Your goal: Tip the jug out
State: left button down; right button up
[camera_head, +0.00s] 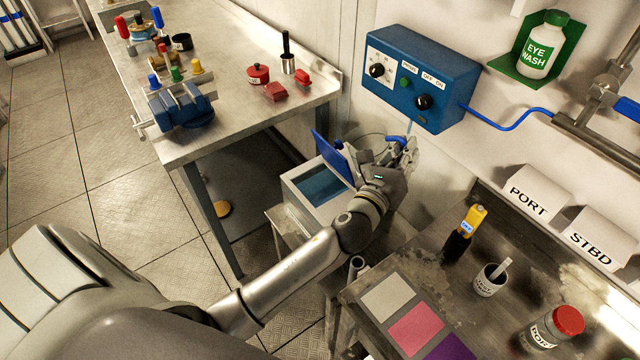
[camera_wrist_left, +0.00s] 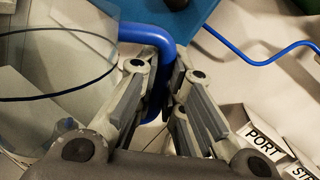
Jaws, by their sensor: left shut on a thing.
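The jug is clear with a dark rim and a blue handle; it fills the left of the left wrist view (camera_wrist_left: 55,65). Its blue handle (camera_wrist_left: 148,34) runs between my left gripper's fingers. In the head view my left gripper (camera_head: 403,150) is shut on this handle, below the blue control box. The arm and hand hide much of the jug there, and only a faint clear rim shows. I cannot tell its tilt or whether liquid is in it. An open pale bin (camera_head: 290,184) with teal inside and a raised blue lid (camera_head: 334,157) stands just left of the hand. My right gripper is not in view.
The blue control box (camera_head: 425,75) with knobs hangs on the wall just above the hand. A steel bench (camera_head: 225,120) with a blue vise stands left. A lower-right bench holds a yellow-black meter (camera_head: 466,230), a cup (camera_head: 490,281) and a red-capped jar (camera_head: 550,329).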

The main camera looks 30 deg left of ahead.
pick_arm(q)
jog(key=d+f+m+p, duration=0.1)
jog(key=d+f+m, duration=0.2)
jog(key=f+m, duration=0.1)
jog(key=shift+w+f+m+g, duration=0.2)
jog(key=shift+f+m+g, duration=0.15)
jog(key=shift+f, duration=0.45)
dwell(0.5)
